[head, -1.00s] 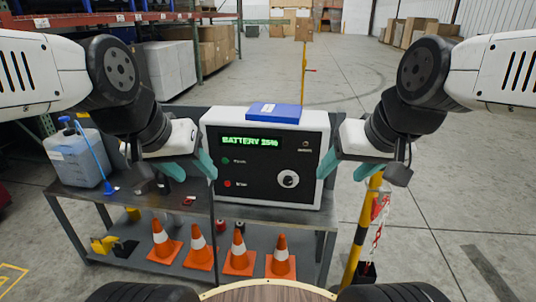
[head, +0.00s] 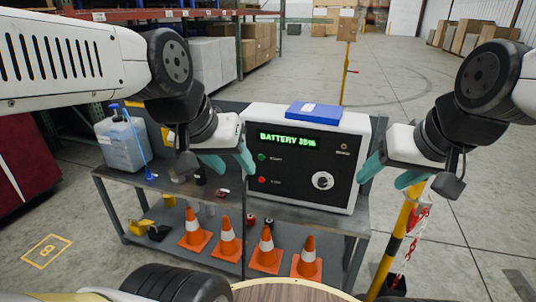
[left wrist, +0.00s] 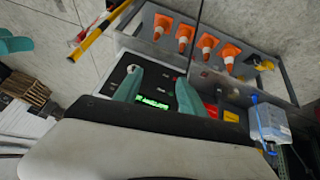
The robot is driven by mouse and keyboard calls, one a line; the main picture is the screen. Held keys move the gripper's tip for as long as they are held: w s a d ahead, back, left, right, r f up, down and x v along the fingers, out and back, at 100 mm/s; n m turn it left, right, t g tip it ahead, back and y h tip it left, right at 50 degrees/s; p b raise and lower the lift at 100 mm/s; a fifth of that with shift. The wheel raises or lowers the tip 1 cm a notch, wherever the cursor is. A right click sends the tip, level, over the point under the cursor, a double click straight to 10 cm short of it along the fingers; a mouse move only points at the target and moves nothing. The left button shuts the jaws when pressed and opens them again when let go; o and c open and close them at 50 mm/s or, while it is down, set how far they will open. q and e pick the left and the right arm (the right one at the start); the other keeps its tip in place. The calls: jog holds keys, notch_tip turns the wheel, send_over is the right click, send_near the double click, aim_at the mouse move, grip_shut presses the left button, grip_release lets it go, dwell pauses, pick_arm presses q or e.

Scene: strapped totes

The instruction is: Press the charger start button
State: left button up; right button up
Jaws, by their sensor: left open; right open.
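The charger (head: 310,190) is a white box with a black front panel, standing on a grey cart. Its lit green display (head: 288,139) seems to read "BATTERY 35%". A small green button (head: 262,157) sits below the display at the left, with a red button (head: 262,180) under it. A round knob (head: 322,181) is at the right. My left gripper (head: 230,162) is open and empty by the charger's left edge; its teal fingers also show in the left wrist view (left wrist: 157,88), over the panel. My right gripper (head: 388,175) is open and empty by the right edge.
A blue book-like item (head: 314,111) lies on the charger. A jug (head: 121,143) with a blue tube stands at the cart's left. Several orange cones (head: 228,236) stand on the lower shelf. A yellow-black post (head: 399,235) with a chain stands to the right.

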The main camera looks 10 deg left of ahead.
pick_arm(q)
grip_shut()
dwell(1.5)
